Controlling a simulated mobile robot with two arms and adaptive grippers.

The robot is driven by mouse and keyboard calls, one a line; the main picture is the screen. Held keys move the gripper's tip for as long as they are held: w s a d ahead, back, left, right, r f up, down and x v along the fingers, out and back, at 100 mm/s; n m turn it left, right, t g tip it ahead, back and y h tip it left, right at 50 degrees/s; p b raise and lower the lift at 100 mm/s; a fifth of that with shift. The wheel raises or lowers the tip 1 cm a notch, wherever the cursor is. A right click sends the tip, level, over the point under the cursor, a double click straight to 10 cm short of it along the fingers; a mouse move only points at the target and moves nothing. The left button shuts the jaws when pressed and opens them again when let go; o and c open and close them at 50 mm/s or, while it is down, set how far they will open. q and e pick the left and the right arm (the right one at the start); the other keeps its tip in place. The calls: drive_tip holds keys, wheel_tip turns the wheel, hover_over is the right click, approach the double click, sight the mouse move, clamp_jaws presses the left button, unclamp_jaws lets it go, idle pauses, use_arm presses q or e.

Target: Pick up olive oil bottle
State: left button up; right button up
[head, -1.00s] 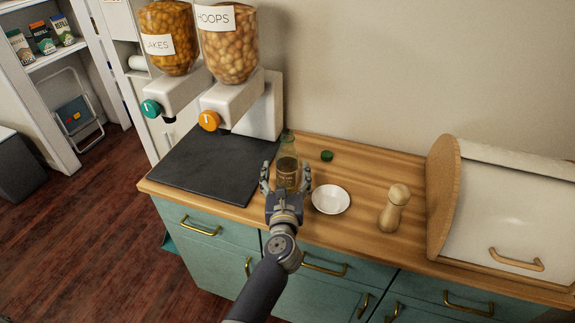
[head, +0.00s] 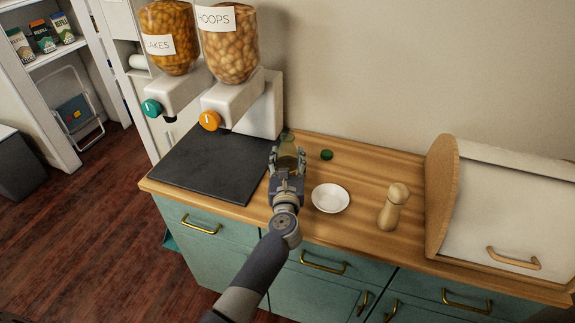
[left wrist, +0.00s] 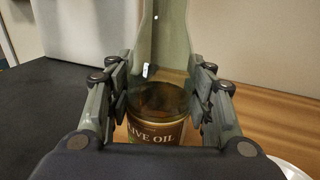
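The olive oil bottle (head: 287,153) is a green-tinted glass bottle standing upright on the wooden counter, beside the black mat. My left gripper (head: 287,158) is around it, with one finger on each side. In the left wrist view the bottle (left wrist: 163,100) rises between the fingers of my left gripper (left wrist: 163,88), which press close against its sides. The label below reads "IVE OIL"; the rest of it is hidden. My gripper hides the lower bottle in the head view. My right gripper is not in view.
A white bowl (head: 330,198) is just right of my gripper, with a wooden mill (head: 393,207) beyond it. A small green cap (head: 326,155) lies behind. Cereal dispensers (head: 240,105) stand at the back left above the black mat (head: 205,168). A bread box (head: 500,200) is at right.

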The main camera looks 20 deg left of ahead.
use_arm(q)
drive_tip(key=shift+r, duration=0.1)
drive_tip(key=shift+c, duration=0.3)
drive_tip(key=shift+r, duration=0.2)
